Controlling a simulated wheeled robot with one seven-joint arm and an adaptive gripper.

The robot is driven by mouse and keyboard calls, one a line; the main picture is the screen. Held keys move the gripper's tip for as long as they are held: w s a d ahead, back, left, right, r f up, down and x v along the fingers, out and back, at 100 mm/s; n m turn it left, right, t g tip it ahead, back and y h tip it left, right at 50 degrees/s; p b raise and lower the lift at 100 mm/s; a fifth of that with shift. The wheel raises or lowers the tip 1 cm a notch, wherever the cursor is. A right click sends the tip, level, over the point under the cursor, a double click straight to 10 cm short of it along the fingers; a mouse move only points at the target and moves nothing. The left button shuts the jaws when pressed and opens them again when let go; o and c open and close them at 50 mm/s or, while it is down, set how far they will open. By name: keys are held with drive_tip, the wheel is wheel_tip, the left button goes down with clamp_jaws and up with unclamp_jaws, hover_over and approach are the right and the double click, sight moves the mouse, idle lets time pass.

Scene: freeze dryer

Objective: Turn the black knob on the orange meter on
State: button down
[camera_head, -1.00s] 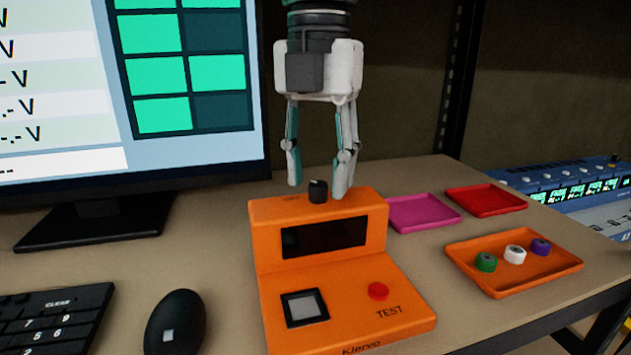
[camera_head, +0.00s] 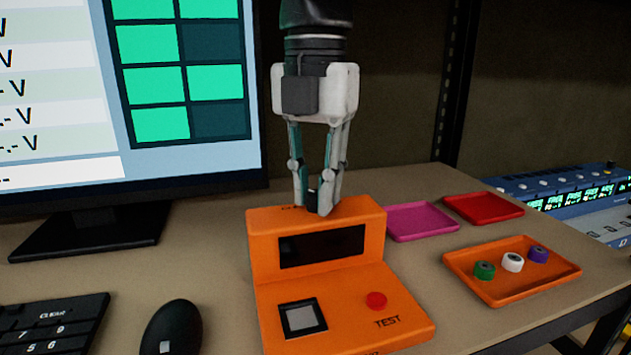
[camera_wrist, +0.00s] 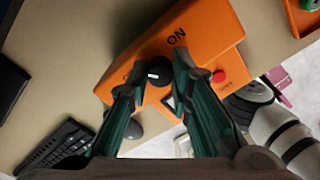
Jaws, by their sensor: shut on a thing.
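The orange meter (camera_head: 335,290) stands on the table with a dark blank display, a square switch and a red TEST button on its front. Its black knob (camera_head: 312,198) is on the top face, partly hidden by the fingers. My gripper (camera_head: 312,205) points down from above and is shut on the knob. In the wrist view the knob (camera_wrist: 158,72) shows a white mark and sits between the fingertips (camera_wrist: 157,76). An ON label (camera_wrist: 177,37) is printed on the meter's top to one side of it.
A monitor (camera_head: 60,180) stands at the left, with a keyboard (camera_head: 50,325) and a mouse (camera_head: 173,328) in front. Right of the meter are a pink tray (camera_head: 420,222), a red tray (camera_head: 485,206) and an orange tray (camera_head: 500,292) holding green, white and purple round pieces.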

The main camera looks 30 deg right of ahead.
drive_tip(key=shift+s, duration=0.1)
drive_tip(key=m+p, duration=0.2)
drive_tip(key=m, duration=0.1)
drive_tip(key=shift+r+p, duration=0.15)
drive_tip(key=shift+p, duration=0.2)
drive_tip(key=m+p, duration=0.3)
drive_tip(key=m, duration=0.1)
drive_tip(key=m+p, duration=0.3)
drive_tip(key=m, duration=0.2)
drive_tip(key=shift+p, duration=0.35)
drive_tip(key=shift+m+p, duration=0.7)
drive_tip(key=shift+m, duration=0.3)
drive_tip(key=c, duration=1.4)
unclamp_jaws()
